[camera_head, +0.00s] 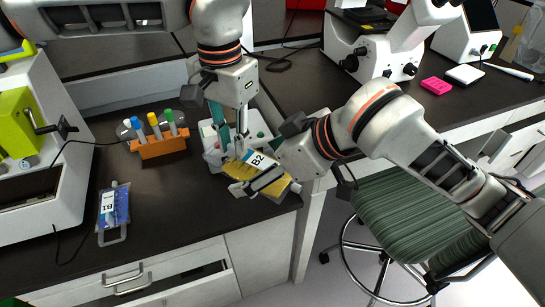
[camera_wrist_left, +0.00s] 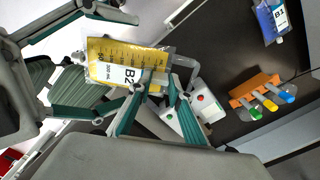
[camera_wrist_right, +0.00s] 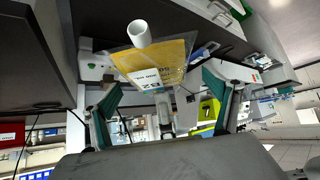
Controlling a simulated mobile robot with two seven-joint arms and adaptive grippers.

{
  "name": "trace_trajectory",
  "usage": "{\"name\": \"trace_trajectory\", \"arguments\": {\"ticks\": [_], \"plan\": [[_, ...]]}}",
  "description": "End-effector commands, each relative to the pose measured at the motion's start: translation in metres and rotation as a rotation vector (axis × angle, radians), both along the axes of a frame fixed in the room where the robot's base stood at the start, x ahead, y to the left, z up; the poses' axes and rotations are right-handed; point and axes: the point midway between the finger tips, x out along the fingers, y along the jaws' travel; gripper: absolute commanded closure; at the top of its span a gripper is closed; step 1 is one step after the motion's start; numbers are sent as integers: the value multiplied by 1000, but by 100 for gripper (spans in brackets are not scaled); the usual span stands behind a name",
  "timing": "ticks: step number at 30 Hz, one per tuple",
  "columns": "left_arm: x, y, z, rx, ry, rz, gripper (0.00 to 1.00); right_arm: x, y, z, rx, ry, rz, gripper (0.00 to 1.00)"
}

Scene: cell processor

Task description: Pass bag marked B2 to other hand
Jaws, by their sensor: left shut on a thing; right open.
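The yellow bag marked B2 (camera_head: 240,171) is held tilted above the bench's front edge; it also shows in the left wrist view (camera_wrist_left: 104,47) and the right wrist view (camera_wrist_right: 172,52). My left gripper (camera_head: 230,150) points down and is shut on one edge of the bag, beside its white label. My right gripper (camera_head: 256,187) comes in from the right and is open. In the right wrist view the bag is between and beyond the spread fingers (camera_wrist_right: 165,85).
A blue bag marked B1 (camera_head: 121,205) lies on the bench at left. An orange rack (camera_head: 160,147) holds capped tubes. A green stool (camera_head: 400,205) is at right. The bench between B1 and the rack is clear.

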Motion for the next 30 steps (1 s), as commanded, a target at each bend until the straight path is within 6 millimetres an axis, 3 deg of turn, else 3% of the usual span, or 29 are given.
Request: {"name": "trace_trajectory", "arguments": {"ticks": [13,19,20,21,23,30], "plan": [[0,0,1,-1,-1,0,100,4,6,-7,0,0,0,12],[0,0,1,-1,-2,0,100,4,6,-7,0,1,1,61],[0,0,1,-1,-2,-1,100,3,6,-7,0,1,1,62],[0,-1,1,-2,-2,-1,79,3,6,-7,1,0,2,62],[0,-1,1,-2,-2,-1,63,3,7,-7,1,0,2,62],[0,0,1,-1,-1,0,62,4,6,-7,1,-1,0,62]]}}
